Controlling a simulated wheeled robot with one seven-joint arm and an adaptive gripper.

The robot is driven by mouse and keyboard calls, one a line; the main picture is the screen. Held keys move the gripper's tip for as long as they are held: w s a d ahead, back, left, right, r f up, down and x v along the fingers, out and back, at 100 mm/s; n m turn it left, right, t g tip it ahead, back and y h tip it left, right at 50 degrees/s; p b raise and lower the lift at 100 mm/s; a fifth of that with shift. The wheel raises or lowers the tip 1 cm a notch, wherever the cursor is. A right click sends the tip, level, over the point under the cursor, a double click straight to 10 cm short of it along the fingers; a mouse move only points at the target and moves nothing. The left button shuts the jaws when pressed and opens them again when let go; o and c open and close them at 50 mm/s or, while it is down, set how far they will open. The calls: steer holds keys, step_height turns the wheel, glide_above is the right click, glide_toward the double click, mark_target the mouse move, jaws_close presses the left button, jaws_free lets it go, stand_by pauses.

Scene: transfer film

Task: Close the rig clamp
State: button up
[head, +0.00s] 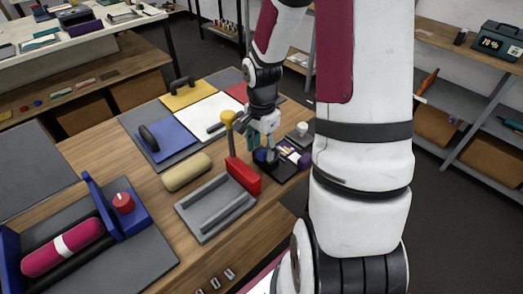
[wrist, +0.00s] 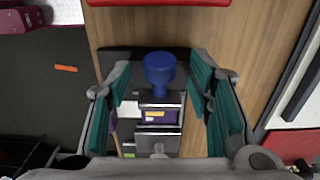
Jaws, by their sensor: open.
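A small fixture with a blue knob (wrist: 160,70) stands on a black base (wrist: 120,62) near the table's right edge. Below the knob in the wrist view are dark metal parts and a purple block with pale labels (wrist: 158,115). I take this fixture for the rig clamp, but its label is not readable. I cannot tell how far its jaw is closed. In the head view the blue knob (head: 261,156) shows just under my gripper (head: 259,145). My gripper (wrist: 160,82) is open, its teal fingers on either side of the knob, with visible gaps.
A red block (head: 243,177) with a yellow-knobbed upright (head: 228,118) stands close beside my gripper. A grey channel tray (head: 215,207) and a tan roll (head: 187,172) lie nearby. A blue stand with a pink roller (head: 62,248) is at lower left.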

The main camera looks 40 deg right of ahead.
steer(key=shift+f, duration=0.8)
steer(key=shift+c, duration=0.4)
jaws_close()
